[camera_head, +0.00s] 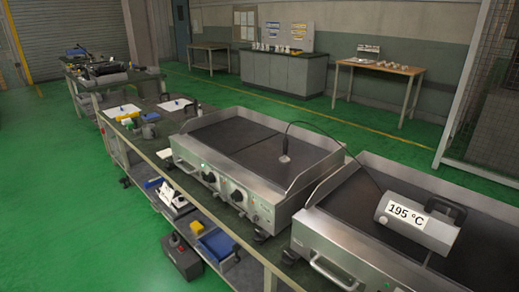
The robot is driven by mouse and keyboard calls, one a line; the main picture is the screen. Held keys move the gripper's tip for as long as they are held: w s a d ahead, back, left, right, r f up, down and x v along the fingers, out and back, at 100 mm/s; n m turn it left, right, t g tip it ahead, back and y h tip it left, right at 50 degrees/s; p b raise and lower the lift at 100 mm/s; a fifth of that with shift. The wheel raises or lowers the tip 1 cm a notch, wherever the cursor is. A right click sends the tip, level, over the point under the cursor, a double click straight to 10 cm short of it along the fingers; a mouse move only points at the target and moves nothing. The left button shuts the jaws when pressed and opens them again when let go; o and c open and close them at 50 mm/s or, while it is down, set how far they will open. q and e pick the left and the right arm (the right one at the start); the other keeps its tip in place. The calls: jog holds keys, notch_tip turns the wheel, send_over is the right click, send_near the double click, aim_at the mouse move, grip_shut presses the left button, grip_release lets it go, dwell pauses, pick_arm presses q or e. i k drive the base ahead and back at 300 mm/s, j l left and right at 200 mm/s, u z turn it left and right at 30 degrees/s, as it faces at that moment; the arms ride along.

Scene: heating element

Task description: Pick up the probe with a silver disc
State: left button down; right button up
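A small silver disc probe (284,158) rests on the dark plate of the left griddle (240,138), right of its middle seam. A thin black cable rises from it, arcs to the right and runs down to a silver cylindrical thermometer body (420,222). That body has a black handle and a label reading "195 °C", and it lies on the right griddle (345,195). Neither of my grippers is in view.
Both griddles stand on a long workbench with raised metal walls around their plates. Black knobs (237,196) are on the left griddle's front. Papers and small tools (125,113) lie at the bench's far end. Green floor (55,190) is open on the left.

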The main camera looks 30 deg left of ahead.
aim_at(284, 160)
jog(key=u, duration=0.85)
jog(key=i+j, duration=0.55)
jog(key=j, duration=0.15)
